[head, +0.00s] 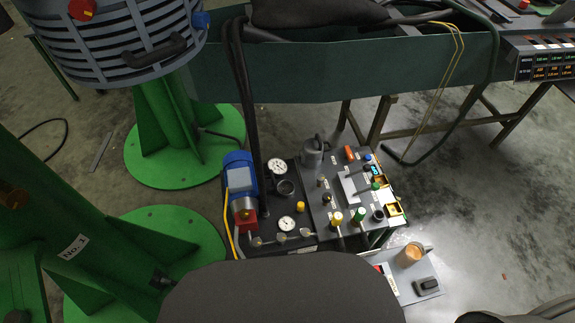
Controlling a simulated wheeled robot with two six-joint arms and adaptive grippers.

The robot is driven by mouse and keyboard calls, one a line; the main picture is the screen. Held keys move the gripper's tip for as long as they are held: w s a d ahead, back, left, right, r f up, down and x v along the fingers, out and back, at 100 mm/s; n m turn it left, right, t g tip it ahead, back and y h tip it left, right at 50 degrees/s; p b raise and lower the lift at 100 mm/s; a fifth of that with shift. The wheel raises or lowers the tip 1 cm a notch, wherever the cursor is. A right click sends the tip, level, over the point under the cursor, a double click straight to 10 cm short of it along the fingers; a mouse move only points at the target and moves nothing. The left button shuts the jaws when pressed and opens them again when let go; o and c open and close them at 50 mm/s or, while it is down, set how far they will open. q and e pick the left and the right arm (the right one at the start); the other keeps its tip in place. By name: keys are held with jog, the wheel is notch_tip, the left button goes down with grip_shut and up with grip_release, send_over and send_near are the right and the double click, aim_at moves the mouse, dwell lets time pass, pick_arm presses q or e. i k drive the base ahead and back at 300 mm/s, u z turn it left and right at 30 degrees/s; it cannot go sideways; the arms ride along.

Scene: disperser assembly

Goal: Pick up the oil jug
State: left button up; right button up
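Neither of my grippers shows in the head view. A large dark grey rounded shape covers the bottom middle and hides what is below the panel.
Gauges (278,167), knobs and a blue motor (240,175) crowd the panel. Green pillar bases (185,150) stand left. A dark green bench (345,70) crosses behind. Floor at right is clear.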

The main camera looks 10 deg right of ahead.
aim_at(412, 253)
jog(key=k, duration=0.5)
jog(key=z, duration=0.1)
jog(key=i, duration=0.45)
jog(key=z, duration=1.7)
